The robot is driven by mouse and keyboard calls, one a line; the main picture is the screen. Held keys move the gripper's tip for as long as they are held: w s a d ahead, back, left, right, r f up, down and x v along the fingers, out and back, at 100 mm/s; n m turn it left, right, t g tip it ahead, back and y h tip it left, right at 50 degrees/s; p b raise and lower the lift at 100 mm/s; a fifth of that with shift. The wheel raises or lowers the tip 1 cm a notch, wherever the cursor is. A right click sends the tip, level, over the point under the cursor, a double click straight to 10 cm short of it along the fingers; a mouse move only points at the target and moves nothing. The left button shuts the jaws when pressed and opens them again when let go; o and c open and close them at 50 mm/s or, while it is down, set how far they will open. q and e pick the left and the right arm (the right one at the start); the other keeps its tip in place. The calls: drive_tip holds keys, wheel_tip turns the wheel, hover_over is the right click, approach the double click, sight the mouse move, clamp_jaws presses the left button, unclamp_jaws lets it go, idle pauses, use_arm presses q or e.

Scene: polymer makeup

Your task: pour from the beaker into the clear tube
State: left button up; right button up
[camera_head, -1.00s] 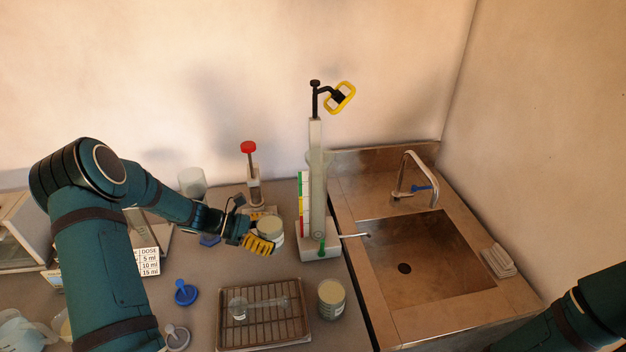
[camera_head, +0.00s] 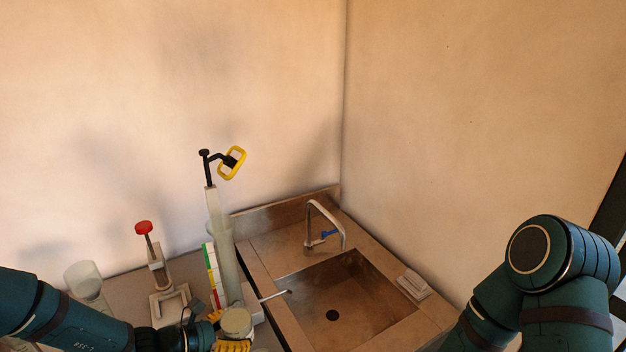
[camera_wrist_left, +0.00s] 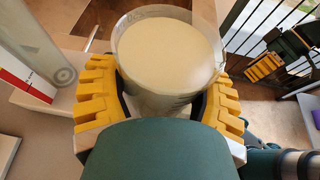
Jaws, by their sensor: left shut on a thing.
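My left gripper (camera_head: 222,334) is shut around a clear beaker (camera_head: 237,324) at the bottom of the head view. In the left wrist view the beaker (camera_wrist_left: 168,60) is full of pale cream liquid nearly to the rim and looks about upright. The clear tube (camera_head: 222,255) stands upright on a white base, just behind the beaker. In the left wrist view the tube (camera_wrist_left: 35,45) is at the upper left, apart from the beaker. My right gripper (camera_wrist_left: 288,62) shows at the upper right of the wrist view, its yellow fingers apart and empty.
A yellow-handled fitting (camera_head: 232,163) tops the column. A red-topped stand (camera_head: 155,265) and a white cup (camera_head: 83,277) are left. The sink (camera_head: 345,295) with its tap (camera_head: 325,225) lies right.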

use_arm(q)
drive_tip(key=w+a+r+n+t+y+p, duration=0.2)
drive_tip(key=w+a+r, duration=0.4)
drive_tip(key=r, duration=0.3)
drive_tip(key=w+a+r+n+t+y+p, duration=0.1)
drive_tip(key=w+a+r+n+y+p, duration=0.2)
drive_tip(key=w+a+r, duration=0.3)
wheel_tip(320, 180, up, 4)
drive_tip(key=shift+a+r+t+y, duration=0.25)
drive_tip(key=shift+a+t+y, duration=0.15)
drive_tip(key=shift+a, duration=0.55)
drive_tip(key=shift+d+f, duration=0.1)
drive_tip(key=shift+f, duration=0.1)
drive_tip(key=shift+w+d+r+m+g+y, duration=0.2)
drive_tip(key=shift+d+r+m+g+y, duration=0.15)
drive_tip(key=shift+y, duration=0.35)
drive_tip(key=shift+w+d+r+m+g+y+p, duration=0.2)
drive_tip(key=shift+d+r+m+g+y+p, duration=0.35)
drive_tip(key=shift+p, duration=0.55)
idle(0.3)
